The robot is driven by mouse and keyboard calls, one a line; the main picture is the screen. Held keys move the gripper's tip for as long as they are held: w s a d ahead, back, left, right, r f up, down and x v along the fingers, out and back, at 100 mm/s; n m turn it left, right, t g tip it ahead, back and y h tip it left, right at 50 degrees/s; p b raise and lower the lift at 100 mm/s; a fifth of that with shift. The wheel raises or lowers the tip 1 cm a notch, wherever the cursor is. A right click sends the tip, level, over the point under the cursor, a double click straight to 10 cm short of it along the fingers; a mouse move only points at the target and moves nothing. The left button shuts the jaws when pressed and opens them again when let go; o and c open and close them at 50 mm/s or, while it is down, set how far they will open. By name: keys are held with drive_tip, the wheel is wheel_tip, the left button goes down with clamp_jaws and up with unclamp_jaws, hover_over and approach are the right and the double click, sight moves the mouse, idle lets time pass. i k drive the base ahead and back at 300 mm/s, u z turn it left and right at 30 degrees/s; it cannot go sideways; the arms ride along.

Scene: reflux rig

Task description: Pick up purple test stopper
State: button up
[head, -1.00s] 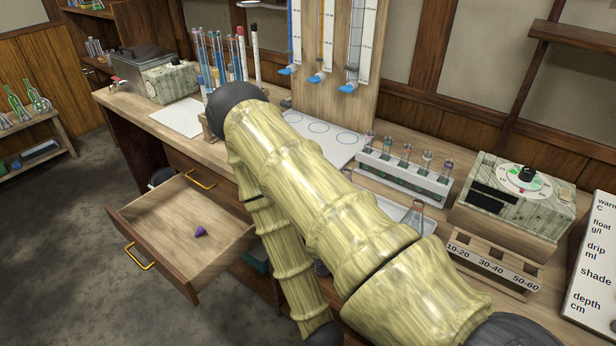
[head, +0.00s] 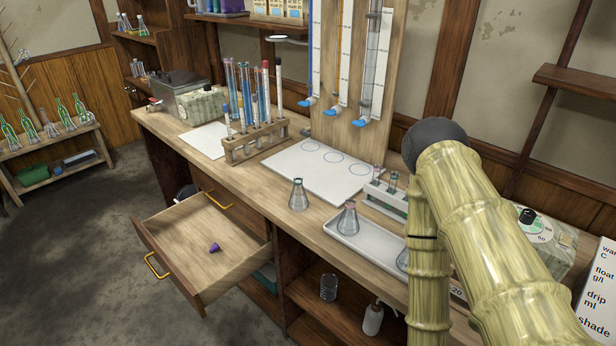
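The purple test stopper (head: 214,247) is a small dark purple cone lying on its side in the open drawer (head: 186,255). Nothing touches the stopper. My arm stands at the right of the head view, in front of the bench. My gripper is not in view.
A test tube rack (head: 255,142), a flask (head: 298,194), a white board (head: 300,168) and a white tray (head: 345,240) with flasks stand on the bench (head: 290,235). An open shelf below holds a glass (head: 328,288) and a bottle (head: 373,318). The space above the drawer is free.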

sight(214, 248)
drive_tip(key=u, duration=0.05)
drive_tip(key=i, duration=0.2)
drive_tip(key=u, duration=2.45)
drive_tip(key=k, duration=1)
drive_tip(key=z, duration=1.05)
drive_tip(key=i, duration=0.95)
drive_tip(key=z, duration=0.05)
